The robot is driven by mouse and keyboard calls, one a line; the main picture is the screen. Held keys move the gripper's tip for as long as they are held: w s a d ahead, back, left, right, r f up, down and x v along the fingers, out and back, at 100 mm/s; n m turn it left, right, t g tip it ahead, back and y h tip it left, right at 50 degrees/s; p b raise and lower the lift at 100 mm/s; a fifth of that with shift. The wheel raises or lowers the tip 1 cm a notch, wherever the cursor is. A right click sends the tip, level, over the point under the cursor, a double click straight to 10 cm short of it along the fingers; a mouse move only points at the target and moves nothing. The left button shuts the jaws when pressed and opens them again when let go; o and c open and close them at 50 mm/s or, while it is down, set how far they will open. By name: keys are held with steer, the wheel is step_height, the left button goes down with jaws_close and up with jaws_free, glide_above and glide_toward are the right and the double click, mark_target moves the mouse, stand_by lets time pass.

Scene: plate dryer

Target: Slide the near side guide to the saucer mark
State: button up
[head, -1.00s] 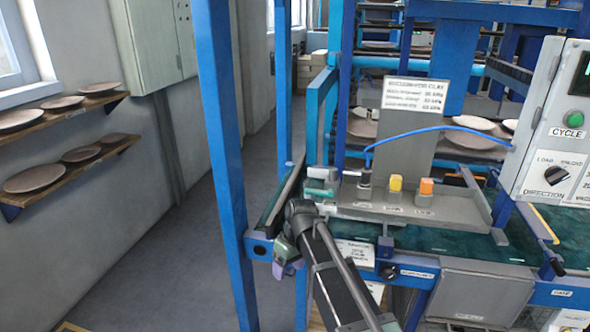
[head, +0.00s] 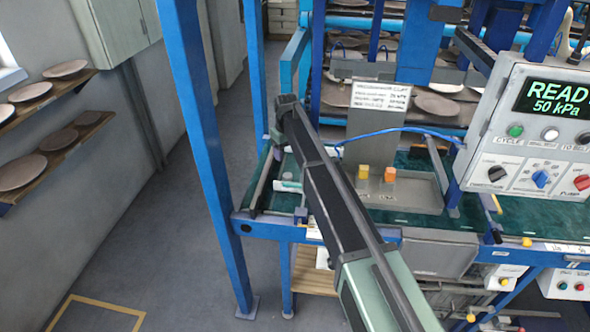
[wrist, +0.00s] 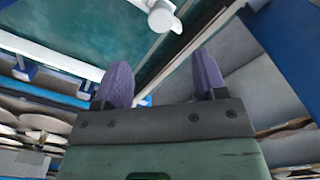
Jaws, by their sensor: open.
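The near side guide is hard to single out. A long pale grey rail (wrist: 190,52) beside the green belt (wrist: 98,28) in the wrist view may be it; a white rounded knob (wrist: 163,17) stands near its far end. In the head view, a dark bar (head: 264,182) runs along the left end of the green bed (head: 412,217). My gripper (wrist: 154,86) has its two purple fingers apart with nothing between them, pointing toward the belt and rail. In the head view my gripper (head: 278,137) is above the bed's left end, partly hidden by my arm. I cannot make out the saucer mark.
A blue post (head: 205,150) stands close on the left. A control box (head: 530,130) reads READY 50 kPa.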

mark_target(288, 175)
step_height(288, 175, down, 11)
steer(key=b, duration=1)
steer(key=shift+b, duration=0.3)
steer(key=shift+r, duration=0.1)
